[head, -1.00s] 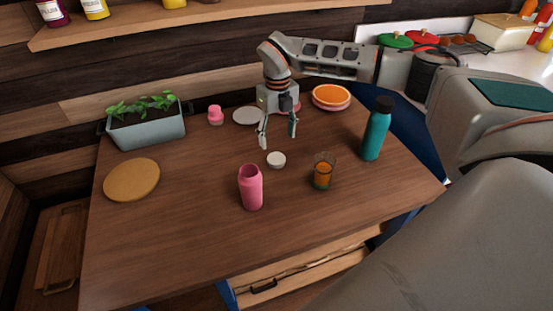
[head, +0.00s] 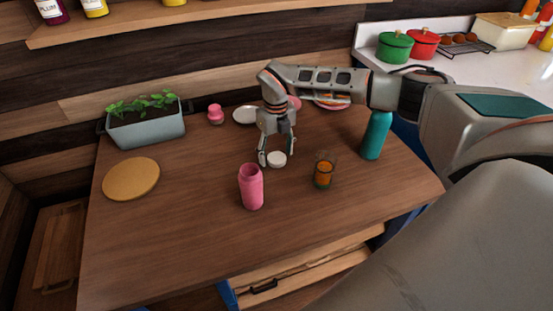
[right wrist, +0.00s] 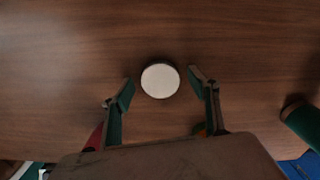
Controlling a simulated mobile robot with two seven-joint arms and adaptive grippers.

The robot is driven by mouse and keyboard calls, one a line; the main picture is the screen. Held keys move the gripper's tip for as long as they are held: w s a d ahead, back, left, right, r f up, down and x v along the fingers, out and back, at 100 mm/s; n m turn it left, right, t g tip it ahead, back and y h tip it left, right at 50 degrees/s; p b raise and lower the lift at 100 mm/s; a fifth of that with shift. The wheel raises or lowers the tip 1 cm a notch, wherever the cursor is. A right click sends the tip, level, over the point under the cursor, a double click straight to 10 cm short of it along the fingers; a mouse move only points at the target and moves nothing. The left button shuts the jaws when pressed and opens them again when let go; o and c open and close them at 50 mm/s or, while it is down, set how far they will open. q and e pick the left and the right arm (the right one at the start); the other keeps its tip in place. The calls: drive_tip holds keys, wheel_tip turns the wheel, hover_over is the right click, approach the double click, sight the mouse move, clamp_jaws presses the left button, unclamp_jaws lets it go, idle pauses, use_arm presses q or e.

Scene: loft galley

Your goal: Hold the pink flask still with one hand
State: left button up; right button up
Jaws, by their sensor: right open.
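The pink flask (head: 251,188) stands upright on the wooden table, its mouth open at the top. My right gripper (head: 276,161) is open and points down behind the flask and slightly to its right, apart from it. A round white lid-like disc (head: 277,159) lies on the table between its fingers. In the right wrist view the white disc (right wrist: 160,80) sits between the open fingertips of the right gripper (right wrist: 162,88), slightly ahead of them. My left gripper is not in view.
A glass with orange contents (head: 323,173) stands right of the flask, and a teal bottle (head: 376,137) farther right. The front table is clear.

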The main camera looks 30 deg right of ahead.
sight(276, 157)
drive_tip(key=shift+f, duration=0.15)
drive_tip(key=c, duration=0.8)
wheel_tip(276, 157, up, 20)
drive_tip(key=p, duration=0.2)
idle(0.5)
